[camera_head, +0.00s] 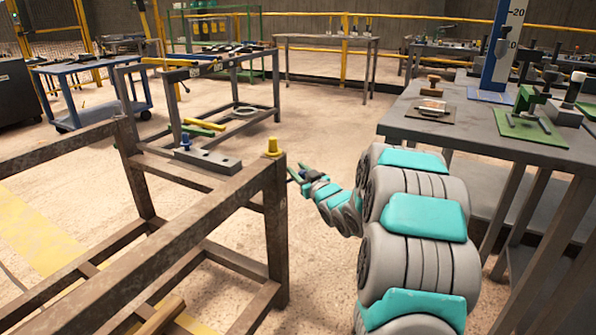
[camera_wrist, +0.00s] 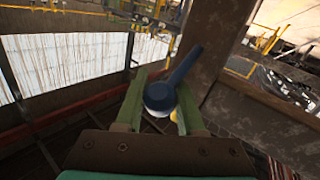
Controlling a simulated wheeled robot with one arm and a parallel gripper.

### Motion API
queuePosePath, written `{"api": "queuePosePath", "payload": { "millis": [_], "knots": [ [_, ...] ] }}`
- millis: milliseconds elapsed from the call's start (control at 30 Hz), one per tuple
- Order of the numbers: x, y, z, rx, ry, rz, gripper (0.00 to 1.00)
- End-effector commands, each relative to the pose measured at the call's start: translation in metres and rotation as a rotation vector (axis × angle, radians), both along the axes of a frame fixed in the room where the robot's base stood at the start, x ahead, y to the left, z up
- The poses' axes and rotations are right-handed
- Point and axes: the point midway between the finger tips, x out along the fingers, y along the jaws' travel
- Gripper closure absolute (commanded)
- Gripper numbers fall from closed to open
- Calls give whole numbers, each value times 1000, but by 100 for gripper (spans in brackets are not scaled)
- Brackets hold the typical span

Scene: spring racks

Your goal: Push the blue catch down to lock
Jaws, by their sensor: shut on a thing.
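My gripper (camera_head: 297,176) reaches the right side of the brown rack's near corner post (camera_head: 276,230), a little below its top. In the wrist view my gripper (camera_wrist: 156,108) has its two green fingers around the round end of the blue catch (camera_wrist: 160,97), and it is shut on it. The catch's blue arm slants up to the right in that picture, close to the brown post (camera_wrist: 222,45). In the head view I cannot make out the catch apart from the gripper. A small part of a yellow thing shows behind the right finger.
A yellow cap (camera_head: 273,149) sits on top of the corner post. A grey plate (camera_head: 213,161) with a blue knob (camera_head: 185,142) lies on the rack's far rail. A grey table (camera_head: 440,131) with fixtures stands to the right. Open floor (camera_head: 335,130) lies beyond the rack.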

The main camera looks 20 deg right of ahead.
Motion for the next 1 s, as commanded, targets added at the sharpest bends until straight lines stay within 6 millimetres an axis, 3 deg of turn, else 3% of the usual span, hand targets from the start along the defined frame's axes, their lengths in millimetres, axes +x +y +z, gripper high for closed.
{"api": "queuePosePath", "payload": {
  "millis": [100,1000],
  "knots": [
    [0,0,0,0,0,0,100],
    [0,0,0,-1,0,0,100]
  ]
}}
